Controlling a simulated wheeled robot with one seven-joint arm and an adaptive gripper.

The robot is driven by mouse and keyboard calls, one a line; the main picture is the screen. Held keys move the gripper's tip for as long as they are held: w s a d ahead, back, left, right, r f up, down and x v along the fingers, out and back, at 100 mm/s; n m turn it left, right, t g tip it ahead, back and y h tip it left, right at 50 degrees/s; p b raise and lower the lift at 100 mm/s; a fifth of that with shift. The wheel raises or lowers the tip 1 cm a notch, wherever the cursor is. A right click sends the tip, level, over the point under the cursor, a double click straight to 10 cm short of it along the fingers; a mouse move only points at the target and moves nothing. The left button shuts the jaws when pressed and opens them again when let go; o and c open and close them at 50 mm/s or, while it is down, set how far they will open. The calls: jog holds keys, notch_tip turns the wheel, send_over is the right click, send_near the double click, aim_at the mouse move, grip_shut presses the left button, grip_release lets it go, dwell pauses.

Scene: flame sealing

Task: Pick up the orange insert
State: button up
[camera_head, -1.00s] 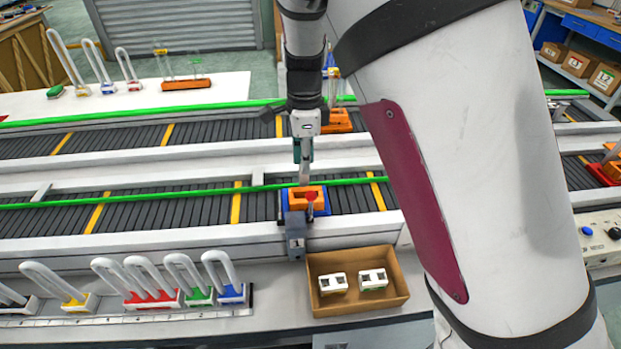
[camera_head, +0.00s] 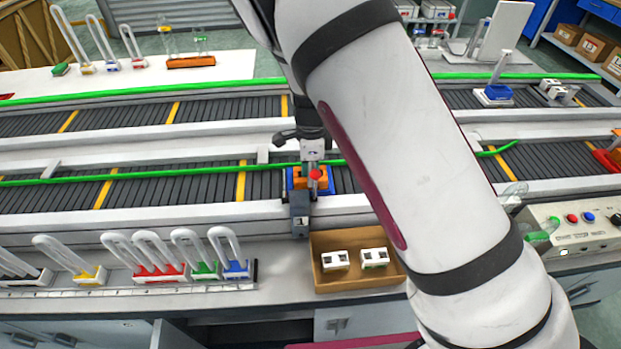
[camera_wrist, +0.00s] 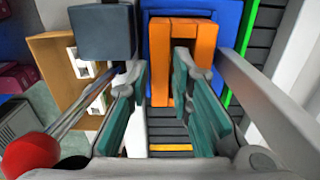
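The orange insert (camera_head: 299,183) sits in a blue holder (camera_head: 289,184) on the near conveyor. The insert also shows in the wrist view (camera_wrist: 160,60), as an orange frame with a gap between two legs. My gripper (camera_wrist: 161,72) points down at it with its teal-padded fingers apart. One fingertip is left of the insert's left leg, the other over the gap beside that leg. I cannot tell whether the fingers touch it. In the head view, my gripper (camera_head: 310,166) is right at the insert and partly hides it.
A grey block marked 1 (camera_head: 299,222) and a red knob (camera_wrist: 30,155) on a rod stand close to the holder. A cardboard box (camera_head: 330,284) with two white parts is in front. Coloured parts with white loops (camera_head: 205,268) line the front left. A green rail (camera_head: 120,174) runs along the conveyor.

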jog(key=shift+f, duration=1.15)
grip_shut()
jog(key=shift+r, duration=0.1)
